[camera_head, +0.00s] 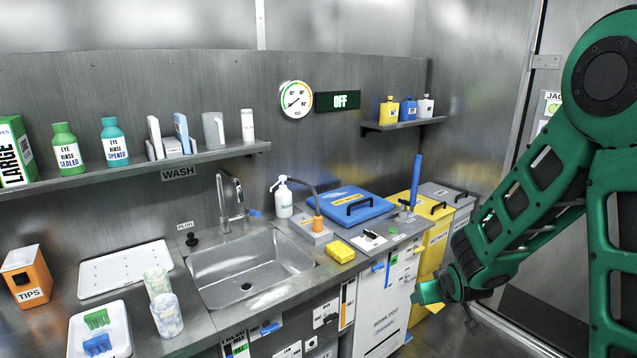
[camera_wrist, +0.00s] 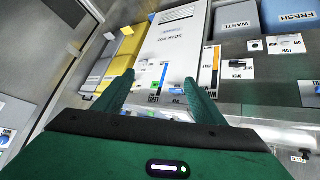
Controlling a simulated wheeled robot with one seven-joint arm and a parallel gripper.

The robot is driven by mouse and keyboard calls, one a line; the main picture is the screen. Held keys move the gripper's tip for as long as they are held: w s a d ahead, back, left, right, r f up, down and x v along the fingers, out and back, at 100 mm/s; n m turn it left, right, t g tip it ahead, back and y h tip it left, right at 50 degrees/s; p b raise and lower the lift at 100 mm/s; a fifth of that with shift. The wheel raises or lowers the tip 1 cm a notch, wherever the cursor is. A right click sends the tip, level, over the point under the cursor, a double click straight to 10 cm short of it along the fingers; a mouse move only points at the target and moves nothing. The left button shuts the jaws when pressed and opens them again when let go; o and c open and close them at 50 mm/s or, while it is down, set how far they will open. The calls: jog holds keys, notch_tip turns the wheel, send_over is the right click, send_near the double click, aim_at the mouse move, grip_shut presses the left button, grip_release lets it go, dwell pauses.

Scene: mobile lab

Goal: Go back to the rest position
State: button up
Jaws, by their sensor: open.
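My gripper (camera_wrist: 160,100) shows in the wrist view with its two green fingers apart and nothing between them. Beyond the fingers is the white front of a cabinet with a printed label. In the head view my green arm comes in from the right, and my gripper (camera_head: 428,292) hangs low in front of the white cabinet (camera_head: 385,305) and the yellow bins. One finger hides part of the other there. I cannot tell the exact gap between my gripper and the cabinet front.
A steel counter with a sink (camera_head: 250,268) runs along the left. On it are two cups (camera_head: 166,314), a white tray (camera_head: 88,345) and a yellow sponge (camera_head: 340,250). A blue lid (camera_head: 340,203) lies near a yellow bin (camera_head: 428,225). The floor (camera_head: 450,335) at lower right looks clear.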

jog(key=s+d+r+m+g+h, duration=0.1)
jog(key=s+d+r+m+g, duration=0.1)
jog(key=s+d+r, duration=0.35)
jog(key=s+d+r+m+g, duration=0.2)
jog(key=s+d, duration=0.4)
jog(key=s, duration=0.4)
jog(key=s+r+m+g+y, duration=0.1)
jog(key=s+r+m+g, duration=0.1)
jog(key=s, duration=0.8)
jog(key=s+r+m+g+y, duration=0.1)
jog(key=s+r+g, duration=0.1)
jog(key=s, duration=0.8)
jog(key=shift+s+a+r+m, duration=0.15)
jog(key=shift+s+r+m, duration=0.25)
jog(key=shift+r, duration=0.2)
jog(key=shift+w, duration=0.1)
jog(key=shift+w+f+g, duration=0.25)
jog(key=shift+w+g, duration=0.05)
jog(key=shift+w, duration=0.3)
